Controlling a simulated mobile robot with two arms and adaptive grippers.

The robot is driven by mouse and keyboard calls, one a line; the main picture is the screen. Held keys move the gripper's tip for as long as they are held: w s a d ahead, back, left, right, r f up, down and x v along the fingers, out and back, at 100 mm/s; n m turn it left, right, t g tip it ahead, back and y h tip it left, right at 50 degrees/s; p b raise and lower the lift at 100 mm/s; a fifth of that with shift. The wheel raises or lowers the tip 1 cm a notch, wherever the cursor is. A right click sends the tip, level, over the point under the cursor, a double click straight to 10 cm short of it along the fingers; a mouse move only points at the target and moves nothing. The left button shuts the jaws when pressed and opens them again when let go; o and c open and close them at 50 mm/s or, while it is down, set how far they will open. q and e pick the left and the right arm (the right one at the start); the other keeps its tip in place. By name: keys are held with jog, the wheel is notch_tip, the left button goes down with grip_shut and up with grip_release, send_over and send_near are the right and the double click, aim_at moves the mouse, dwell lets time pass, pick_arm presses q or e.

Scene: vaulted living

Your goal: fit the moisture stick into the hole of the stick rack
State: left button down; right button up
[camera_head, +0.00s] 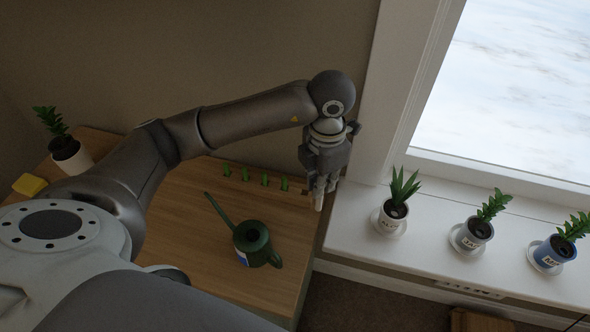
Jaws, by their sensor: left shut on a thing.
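My left gripper (320,188) points down at the right end of the wooden table, near the wall and window frame. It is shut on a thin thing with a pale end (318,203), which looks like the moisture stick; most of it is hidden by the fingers. Several green upright sticks (264,180) stand in a row along the back of the table, to the left of the gripper. The stick rack under them is too small and dark to make out clearly, and its free hole cannot be seen. My right gripper is not in view.
A green watering can (252,243) stands on the table (200,215), front left of the gripper. Potted plants on saucers (393,212) (472,234) (553,252) line the white sill (350,235) to the right. A yellow block (29,185) and another potted plant (70,155) are at far left.

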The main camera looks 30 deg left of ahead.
pick_arm(q)
jog(key=w+a+f+p, duration=0.5)
jog(key=w+a+f, duration=0.3)
jog(key=f, duration=0.3)
jog(key=shift+f+p, duration=0.3)
jog(key=shift+f, duration=0.1)
jog(key=shift+f, duration=0.1)
jog(key=shift+f+b, duration=0.15)
jog(key=shift+b, duration=0.15)
jog(key=c, duration=1.5)
grip_release()
jog(key=shift+c, duration=0.2)
